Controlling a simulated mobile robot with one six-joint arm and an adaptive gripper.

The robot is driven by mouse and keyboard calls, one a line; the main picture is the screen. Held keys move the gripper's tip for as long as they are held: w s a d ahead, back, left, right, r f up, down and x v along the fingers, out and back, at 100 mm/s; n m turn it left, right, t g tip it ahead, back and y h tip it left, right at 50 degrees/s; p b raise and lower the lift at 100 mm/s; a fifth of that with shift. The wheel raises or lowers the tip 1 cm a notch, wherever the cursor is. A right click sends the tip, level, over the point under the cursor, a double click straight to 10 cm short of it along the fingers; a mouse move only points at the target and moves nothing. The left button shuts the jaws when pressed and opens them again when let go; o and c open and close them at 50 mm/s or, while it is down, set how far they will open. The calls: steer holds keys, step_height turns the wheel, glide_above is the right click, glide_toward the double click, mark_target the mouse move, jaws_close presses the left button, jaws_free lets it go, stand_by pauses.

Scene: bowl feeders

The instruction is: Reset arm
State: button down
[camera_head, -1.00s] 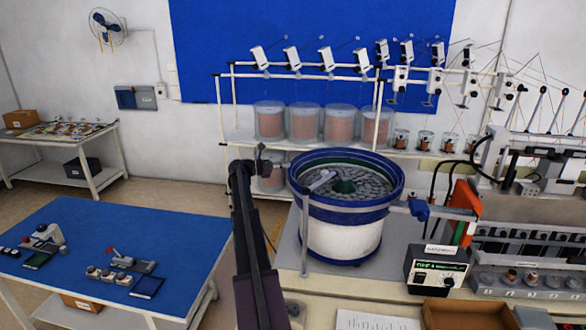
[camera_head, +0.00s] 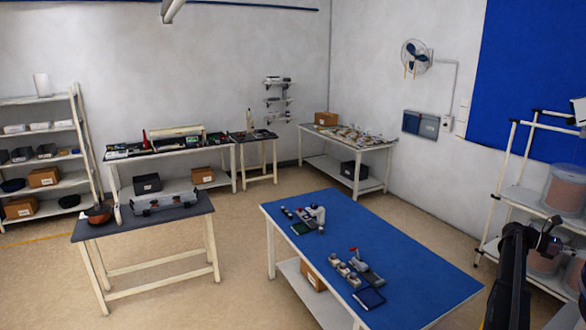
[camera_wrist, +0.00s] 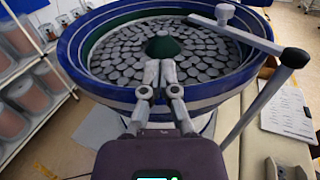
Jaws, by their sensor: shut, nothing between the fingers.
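My gripper (camera_wrist: 160,72) is at the middle of the wrist view, its two fingers together with nothing between them. It points at a blue bowl feeder (camera_wrist: 78,72) filled with grey discs around a green centre cone (camera_wrist: 163,46). The fingertips overlap the near part of the bowl in the picture; I cannot tell how far above it they are. In the head view my dark arm (camera_head: 512,262) stands at the lower right edge, and the gripper is not seen there. The bowl feeder is outside the head view.
A blue-topped table (camera_head: 410,258) with small devices is left of my arm. A grey bench (camera_head: 150,222), shelves (camera_head: 45,182) and a rack with clear bins (camera_head: 563,190) stand around. A grey bar (camera_wrist: 240,32) with a black-knobbed post reaches over the bowl. Floor between tables is clear.

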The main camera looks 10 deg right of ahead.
steer(key=w+a+f+m+t+y, duration=0.1)
steer(key=w+a+f+t, duration=0.25)
steer(key=a, duration=1.05)
steer(key=w+a+f+m+t+y, duration=0.1)
steer(key=w+a+f+m+t, duration=0.25)
steer(key=a, duration=0.95)
steer(key=w+a+f+n+t+y, duration=0.15)
steer(key=w+a+f+t, duration=0.35)
steer(key=a, duration=0.9)
steer(key=s+a+f+m+t+y, duration=0.1)
steer(key=s+a+f+m+y, duration=0.15)
steer(key=a, duration=1.05)
steer(key=s+a+f+m+y, duration=0.1)
steer(key=s+a+f+y, duration=0.2)
steer(key=a, duration=0.9)
steer(key=s+a+f+m+t+y, duration=0.1)
steer(key=s+a+m+y, duration=0.2)
steer(key=a, duration=1)
steer(key=s+f+b, duration=0.2)
steer(key=f+b, duration=0.7)
steer(key=s+f+n+b, duration=0.1)
steer(key=s+f+b, duration=0.1)
steer(key=f+b, duration=0.7)
steer(key=shift+d+f+g+b, duration=0.2)
steer(key=shift+f+g+b, duration=0.1)
steer(key=shift+f+b, duration=0.1)
steer(key=shift+n, duration=0.25)
